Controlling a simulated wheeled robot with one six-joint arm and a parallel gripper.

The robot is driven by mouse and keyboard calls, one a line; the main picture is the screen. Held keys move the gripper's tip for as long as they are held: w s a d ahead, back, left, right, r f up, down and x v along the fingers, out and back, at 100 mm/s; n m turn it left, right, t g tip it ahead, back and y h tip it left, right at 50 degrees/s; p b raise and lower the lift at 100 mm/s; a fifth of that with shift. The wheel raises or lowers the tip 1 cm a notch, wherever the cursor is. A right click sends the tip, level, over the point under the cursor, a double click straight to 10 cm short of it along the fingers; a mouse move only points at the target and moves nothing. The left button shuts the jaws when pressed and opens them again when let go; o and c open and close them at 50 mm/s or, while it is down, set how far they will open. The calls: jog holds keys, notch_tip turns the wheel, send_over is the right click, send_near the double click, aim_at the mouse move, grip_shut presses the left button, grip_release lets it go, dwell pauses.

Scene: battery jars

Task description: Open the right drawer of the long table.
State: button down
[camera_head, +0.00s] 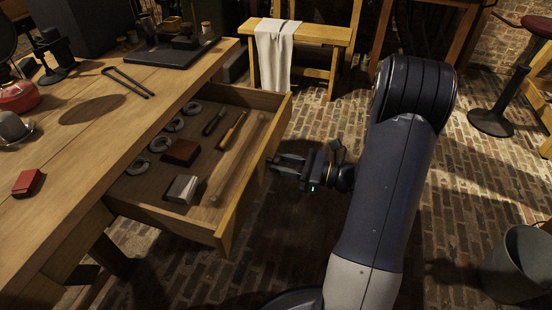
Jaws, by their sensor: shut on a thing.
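The long wooden table (92,121) runs along the left. Its drawer (234,210) stands pulled well out towards the right, with its inside in plain view. Several grey rings, a brown block (181,152), a grey block (182,189) and slim tools lie in the drawer. My gripper (277,164) is at the outer face of the drawer front, around its middle, and is shut on the drawer's handle. The handle itself is mostly hidden by the fingers and the drawer front.
A wooden bench (312,33) with a white cloth (275,55) stands behind the drawer. A grey bucket (518,264) stands at the lower right, and a stool's round base (491,122) is at the right. The brick floor right of my arm is mostly clear.

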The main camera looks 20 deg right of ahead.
jog(key=shift+v, duration=1.85)
jog(key=c, duration=1.1)
grip_release()
jog(key=shift+d, duration=0.1)
jog(key=p+v, duration=0.2)
jog(key=v, duration=0.8)
jog(key=shift+s+d, duration=0.2)
jog(key=shift+s, duration=0.1)
jog(key=b+x, duration=0.1)
jog(key=x, duration=1)
jog(key=shift+w+a+b, duration=0.2)
jog(key=shift+b, duration=0.15)
